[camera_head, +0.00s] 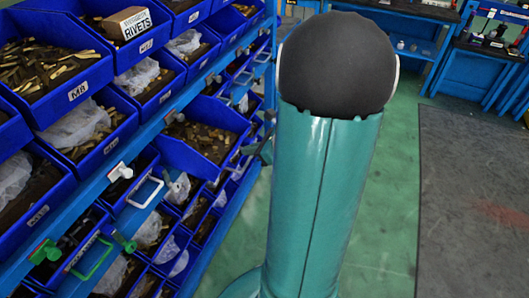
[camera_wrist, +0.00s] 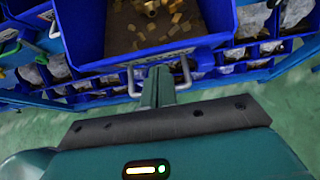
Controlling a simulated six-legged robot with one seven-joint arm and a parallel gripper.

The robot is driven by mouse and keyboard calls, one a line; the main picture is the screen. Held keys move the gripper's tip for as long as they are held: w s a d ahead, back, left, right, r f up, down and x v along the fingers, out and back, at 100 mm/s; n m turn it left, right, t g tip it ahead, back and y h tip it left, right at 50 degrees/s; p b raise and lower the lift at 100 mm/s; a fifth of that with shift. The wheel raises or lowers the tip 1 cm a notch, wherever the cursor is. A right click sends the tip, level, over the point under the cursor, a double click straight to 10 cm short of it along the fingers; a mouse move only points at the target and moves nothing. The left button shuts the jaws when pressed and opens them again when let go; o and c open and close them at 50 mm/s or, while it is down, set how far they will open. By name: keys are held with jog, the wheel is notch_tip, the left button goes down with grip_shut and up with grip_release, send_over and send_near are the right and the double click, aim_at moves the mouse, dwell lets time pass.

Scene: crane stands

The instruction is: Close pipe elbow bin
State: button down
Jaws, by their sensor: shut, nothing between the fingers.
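A blue bin (camera_wrist: 218,18) fills the top of the wrist view, with small brass-coloured fittings (camera_wrist: 150,8) on its dark floor. I take it as the pipe elbow bin. A pale handle (camera_wrist: 186,72) is on its front. My gripper (camera_wrist: 158,72) is shut and empty, upright in the picture at the middle of the handle; whether it touches cannot be told. In the head view, a blue bin (camera_head: 184,158) holding brass pieces sticks out of the rack, probably the same one. My arm hides part of the view to its right.
The blue rack (camera_head: 150,165) at left holds several rows of blue bins, some with plastic bags. Another handled bin (camera_head: 85,262) is at lower left. Green floor (camera_head: 385,215) lies open right of my arm, with a dark mat (camera_head: 470,200). Workbenches (camera_head: 485,60) stand behind.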

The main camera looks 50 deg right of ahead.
jog(key=shift+w+a+r, duration=0.1)
jog(key=shift+w+r, duration=0.15)
jog(key=shift+w, duration=0.25)
jog(key=shift+w, duration=0.1)
